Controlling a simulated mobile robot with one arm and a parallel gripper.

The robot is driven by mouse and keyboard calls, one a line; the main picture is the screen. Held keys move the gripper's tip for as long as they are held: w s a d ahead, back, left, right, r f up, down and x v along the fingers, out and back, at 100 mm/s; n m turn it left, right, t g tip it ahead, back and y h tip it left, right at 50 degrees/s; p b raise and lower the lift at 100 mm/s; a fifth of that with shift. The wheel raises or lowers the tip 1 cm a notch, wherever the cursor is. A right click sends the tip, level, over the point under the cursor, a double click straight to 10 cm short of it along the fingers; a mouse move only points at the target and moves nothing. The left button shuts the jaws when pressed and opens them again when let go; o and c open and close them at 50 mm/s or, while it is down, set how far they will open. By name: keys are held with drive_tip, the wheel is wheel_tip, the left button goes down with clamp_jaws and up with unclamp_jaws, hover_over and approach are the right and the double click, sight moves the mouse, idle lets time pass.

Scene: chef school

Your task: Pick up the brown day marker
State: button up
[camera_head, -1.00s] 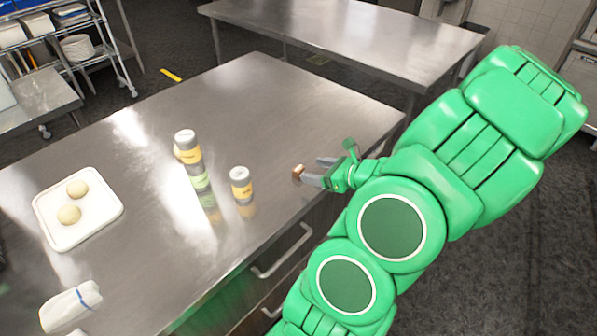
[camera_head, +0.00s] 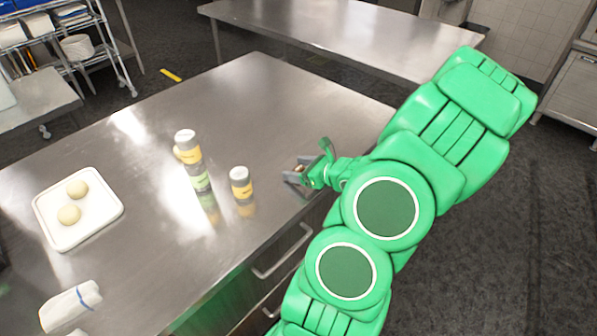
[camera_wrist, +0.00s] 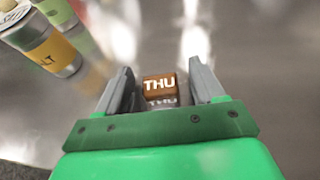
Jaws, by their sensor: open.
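The brown day marker (camera_wrist: 159,86) is a small brown block with white "THU" lettering. It lies on the steel table, between the two fingers of my gripper (camera_wrist: 160,84) in the wrist view. The fingers are apart, with a gap on each side of the block. In the head view my gripper (camera_head: 298,172) is low over the table's right edge, and only a small bit of the marker (camera_head: 299,168) shows between the fingers.
A yellow-labelled shaker (camera_head: 241,185) stands left of my gripper; it also shows in the wrist view (camera_wrist: 48,45). More shakers (camera_head: 188,147) stand further left. A white tray (camera_head: 50,226) holds two dough balls. A white cloth-like item (camera_head: 70,305) lies at the front left. The tabletop behind is clear.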

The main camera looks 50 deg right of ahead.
drive_tip(key=shift+w+f, duration=0.1)
drive_tip(key=shift+w, duration=0.1)
drive_tip(key=c, duration=1)
drive_tip(key=shift+c, duration=0.2)
